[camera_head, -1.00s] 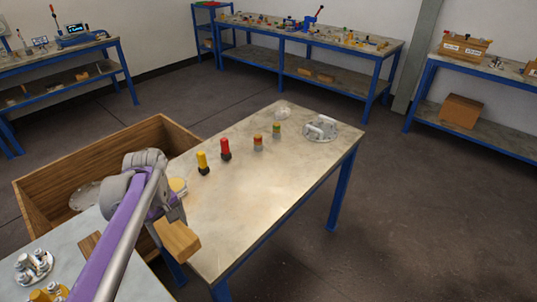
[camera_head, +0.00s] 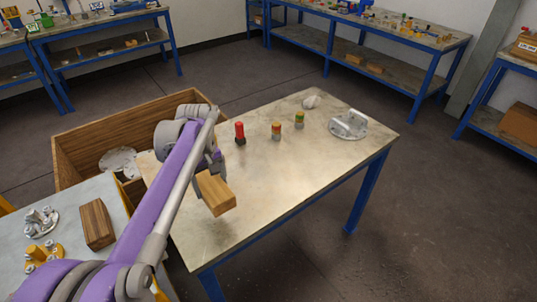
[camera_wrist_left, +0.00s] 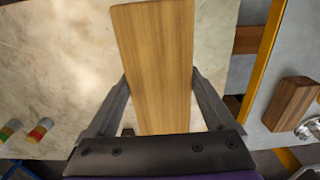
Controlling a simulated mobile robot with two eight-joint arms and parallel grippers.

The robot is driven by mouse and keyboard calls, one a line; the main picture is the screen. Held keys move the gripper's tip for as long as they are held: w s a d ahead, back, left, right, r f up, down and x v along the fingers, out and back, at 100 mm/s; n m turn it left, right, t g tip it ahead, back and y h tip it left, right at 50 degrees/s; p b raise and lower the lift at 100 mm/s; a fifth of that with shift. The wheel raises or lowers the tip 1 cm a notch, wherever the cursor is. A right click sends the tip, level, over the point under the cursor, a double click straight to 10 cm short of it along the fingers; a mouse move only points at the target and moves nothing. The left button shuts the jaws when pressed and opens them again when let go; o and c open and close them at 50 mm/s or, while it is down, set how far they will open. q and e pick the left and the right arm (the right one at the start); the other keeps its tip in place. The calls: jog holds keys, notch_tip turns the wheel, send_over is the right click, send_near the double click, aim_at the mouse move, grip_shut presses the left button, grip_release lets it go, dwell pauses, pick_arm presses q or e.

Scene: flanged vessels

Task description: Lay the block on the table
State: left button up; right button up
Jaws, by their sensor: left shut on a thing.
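A light wooden block (camera_head: 216,192) is held by my left gripper (camera_head: 208,172) above the left front part of the table (camera_head: 290,180). In the left wrist view the block (camera_wrist_left: 155,65) lies between the two fingers of my left gripper (camera_wrist_left: 158,90), which are shut on its sides. The tabletop (camera_wrist_left: 60,60) shows beyond it. I cannot tell how large the gap under the block is. My right gripper is out of view.
A red cylinder (camera_head: 239,133), two banded cylinders (camera_head: 276,131) and a silver flanged part (camera_head: 348,124) stand toward the table's back. A wooden crate (camera_head: 80,150) is at left. A darker block (camera_head: 97,224) lies on a grey bench. The table's front middle is clear.

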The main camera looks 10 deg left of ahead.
pick_arm(q)
notch_tip(320, 180, down, 5)
jog(key=shift+a+f, duration=0.1)
jog(key=shift+f, duration=0.1)
jog(key=shift+f+b, duration=0.45)
jog(key=shift+f, duration=1.9)
jog(key=shift+f, duration=0.1)
jog(key=o, duration=1.4)
jog(key=shift+o, duration=0.2)
jog(key=shift+r, duration=0.45)
notch_tip(320, 180, up, 11)
jog(key=shift+r+p, duration=0.1)
jog(key=shift+p, duration=0.5)
jog(key=shift+s+r, duration=0.1)
jog(key=shift+s, duration=0.1)
jog(key=s+d+f+m+t, duration=0.1)
jog(key=s+d+f+m, duration=0.2)
jog(key=s, duration=0.4)
jog(key=s+d+f+m+t, duration=0.2)
jog(key=s+d+f+m, duration=0.1)
jog(key=s, duration=0.5)
jog(key=s+d+f+m+t, duration=0.2)
jog(key=s+d+f+m, duration=0.2)
jog(key=s, duration=0.3)
jog(key=shift+s+d+f, duration=0.2)
